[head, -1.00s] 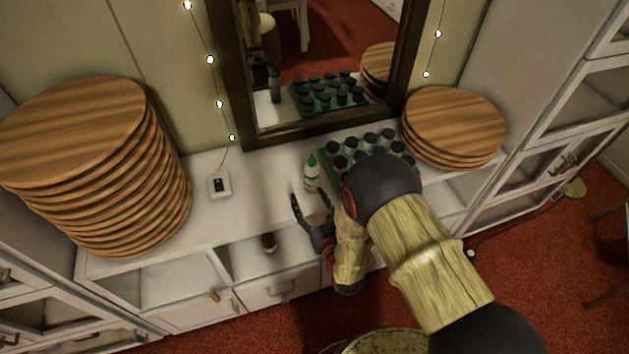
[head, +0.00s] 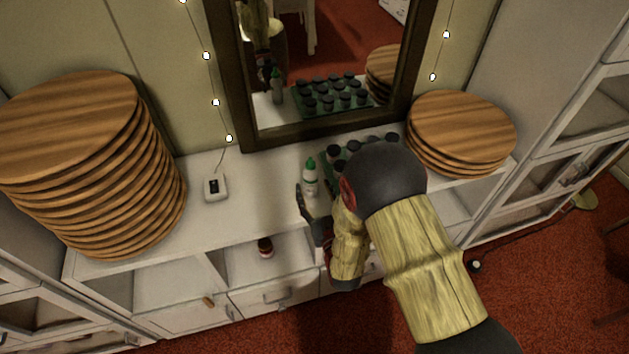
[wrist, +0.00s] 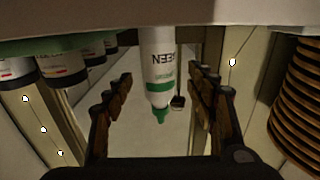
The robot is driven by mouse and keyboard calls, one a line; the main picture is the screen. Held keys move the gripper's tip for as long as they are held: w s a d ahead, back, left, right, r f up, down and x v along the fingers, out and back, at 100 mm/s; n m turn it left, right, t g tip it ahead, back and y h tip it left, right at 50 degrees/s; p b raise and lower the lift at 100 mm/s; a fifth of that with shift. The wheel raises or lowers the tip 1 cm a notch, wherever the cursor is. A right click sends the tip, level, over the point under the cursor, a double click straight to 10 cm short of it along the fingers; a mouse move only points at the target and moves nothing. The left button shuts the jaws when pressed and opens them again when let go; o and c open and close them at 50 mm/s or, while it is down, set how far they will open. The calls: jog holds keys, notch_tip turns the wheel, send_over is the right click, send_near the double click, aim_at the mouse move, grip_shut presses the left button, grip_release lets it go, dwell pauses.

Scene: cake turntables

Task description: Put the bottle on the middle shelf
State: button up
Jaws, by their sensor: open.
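The bottle (head: 310,179) is white with a green cap and stands upright on top of the white cabinet, in front of the mirror. It also shows, upside down in the picture, in the wrist view (wrist: 161,75). My gripper (head: 314,200) is open at the bottle in the head view. In the wrist view its two fingers (wrist: 160,88) lie on either side of the bottle with gaps. My arm hides the right-hand shelf partly.
Wooden round boards are stacked at left (head: 75,130) and right (head: 462,125). The mirror (head: 245,120) stands behind.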

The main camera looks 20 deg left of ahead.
aim_at(313, 183)
jog(key=shift+r+b+x, duration=0.15)
jog(key=shift+b+x, duration=0.2)
jog(key=shift+x, duration=0.8)
jog(key=shift+r+b+x, duration=0.15)
jog(key=shift+b+x, duration=0.15)
jog(key=shift+x, duration=0.85)
jog(key=shift+w+d, duration=0.1)
jog(key=shift+c, duration=0.3)
jog(key=c, duration=1.4)
jog(key=shift+r, duration=0.1)
